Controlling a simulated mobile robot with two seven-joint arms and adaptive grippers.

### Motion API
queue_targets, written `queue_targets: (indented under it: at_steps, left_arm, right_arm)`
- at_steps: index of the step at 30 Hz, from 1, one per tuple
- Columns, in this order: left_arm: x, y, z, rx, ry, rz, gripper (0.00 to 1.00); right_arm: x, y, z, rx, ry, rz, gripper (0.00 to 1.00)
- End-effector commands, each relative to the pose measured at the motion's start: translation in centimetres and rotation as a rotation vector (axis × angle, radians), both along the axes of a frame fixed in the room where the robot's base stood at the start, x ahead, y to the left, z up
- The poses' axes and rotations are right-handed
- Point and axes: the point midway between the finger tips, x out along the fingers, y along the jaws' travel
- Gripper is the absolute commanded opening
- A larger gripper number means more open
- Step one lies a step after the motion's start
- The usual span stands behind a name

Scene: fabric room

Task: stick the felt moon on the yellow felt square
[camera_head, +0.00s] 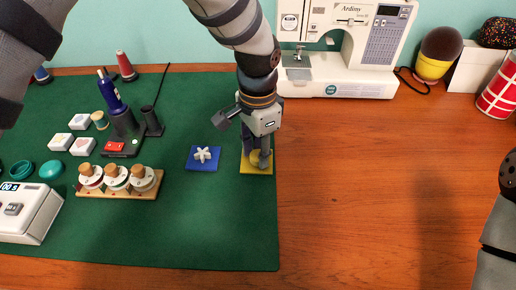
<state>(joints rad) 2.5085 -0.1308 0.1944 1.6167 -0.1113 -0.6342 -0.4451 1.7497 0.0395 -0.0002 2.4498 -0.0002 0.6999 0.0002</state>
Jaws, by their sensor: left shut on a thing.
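The yellow felt square (246,169) lies on the green mat near its right edge. My left gripper (262,163) points down over the square, its fingertips at or just above the surface; I cannot tell whether they touch it. It is shut on a small, darker yellow piece, which looks like the felt moon (254,160). The fingers hide part of the moon, and its full outline does not show. I cannot tell whether the moon touches the square. Only part of my right arm shows at the right edge; its gripper is out of view.
A blue felt square (193,164) with a white star shape (203,154) lies left of the yellow one. A wooden rack (104,192) with corked jars stands further left. A sewing machine (340,80) stands behind. The wooden table (380,190) is clear to the right.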

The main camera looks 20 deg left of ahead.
Motion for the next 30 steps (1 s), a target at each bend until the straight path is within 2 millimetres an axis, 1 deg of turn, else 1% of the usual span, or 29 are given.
queue_targets:
  at_steps: [14,15,17,18,26,28,30]
  left_arm:
    - [-0.1,0.0,-0.1,0.0,0.003,0.0,0.22]
    - [-0.1,0.0,-0.1,0.0,0.003,0.0,0.35]
    - [-0.1,0.0,-0.1,0.0,0.003,0.0,0.48]
    - [-0.1,0.0,-0.1,0.0,0.003,0.0,0.53]
    - [0.0,0.0,0.0,0.0,0.001,0.0,0.53]
    - [0.0,0.0,0.4,-0.001,-0.001,0.0,0.53]
    - [0.1,0.0,1.6,-0.001,-0.002,0.001,0.53]
  right_arm:
    - [0.0,0.0,0.0,0.0,0.001,0.0,0.47]
    - [0.0,0.0,0.0,0.0,0.001,0.0,0.47]
    - [0.0,0.0,0.0,0.0,0.001,0.0,0.47]
    - [0.0,0.0,0.0,0.0,0.001,0.0,0.47]
    - [0.0,0.0,0.0,0.0,0.001,0.0,0.47]
    - [0.0,0.0,0.0,0.0,0.001,0.0,0.47]
    - [0.0,0.0,0.0,0.0,0.001,0.0,0.47]
